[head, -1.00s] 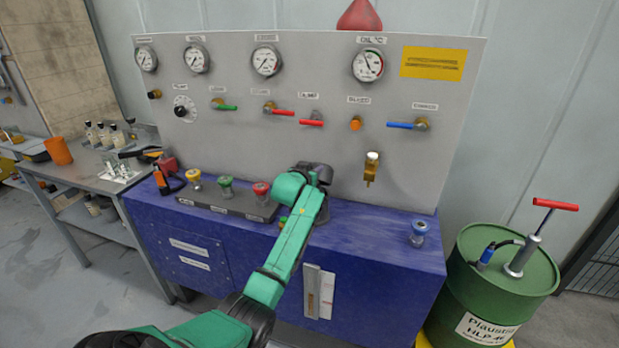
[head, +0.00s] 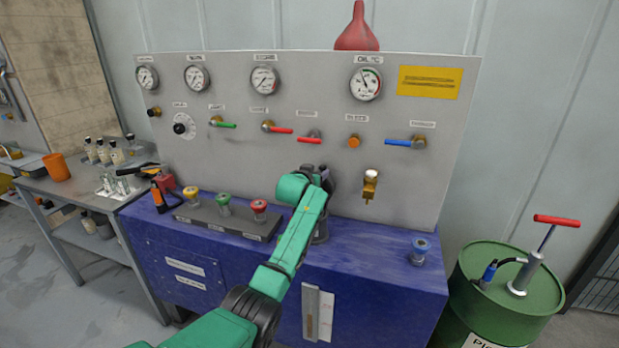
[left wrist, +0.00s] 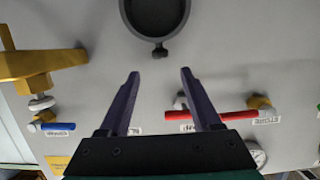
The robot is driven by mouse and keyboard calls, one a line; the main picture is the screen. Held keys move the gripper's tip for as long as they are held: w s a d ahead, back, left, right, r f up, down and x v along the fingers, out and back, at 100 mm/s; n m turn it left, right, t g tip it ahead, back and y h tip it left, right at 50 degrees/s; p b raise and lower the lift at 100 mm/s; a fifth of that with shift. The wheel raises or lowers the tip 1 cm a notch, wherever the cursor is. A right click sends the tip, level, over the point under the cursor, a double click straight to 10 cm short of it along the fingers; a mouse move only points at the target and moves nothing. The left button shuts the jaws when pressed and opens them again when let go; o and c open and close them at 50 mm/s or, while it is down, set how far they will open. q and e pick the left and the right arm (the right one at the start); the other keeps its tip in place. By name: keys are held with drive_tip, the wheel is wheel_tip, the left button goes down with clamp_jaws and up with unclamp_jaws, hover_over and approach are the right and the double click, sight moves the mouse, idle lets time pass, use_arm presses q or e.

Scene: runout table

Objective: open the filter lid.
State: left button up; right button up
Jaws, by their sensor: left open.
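The filter shows in the left wrist view as a dark grey round housing (left wrist: 156,18) with a raised rim and a small tab on its near side, cut off by the top edge. I cannot tell whether the lid is on it. In the head view a dark cylinder (head: 321,232), likely the filter, stands on the blue bench, mostly hidden behind my left arm. My left gripper (left wrist: 160,72) is open and empty, its two fingertips apart from the housing and short of the tab. In the head view the gripper (head: 318,172) is dark and partly hidden by my wrist.
The grey panel (head: 230,115) with gauges and valve handles rises behind. A brass tap (head: 370,186) is right of the gripper. Red, green and yellow knobs sit on a block (head: 240,228) at left. A blue-topped knob (head: 419,250) stands right; bench top between is clear.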

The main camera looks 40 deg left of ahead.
use_arm(q)
drive_tip(key=b+v, duration=0.2)
drive_tip(key=v, duration=1.2)
drive_tip(key=shift+b, duration=0.4)
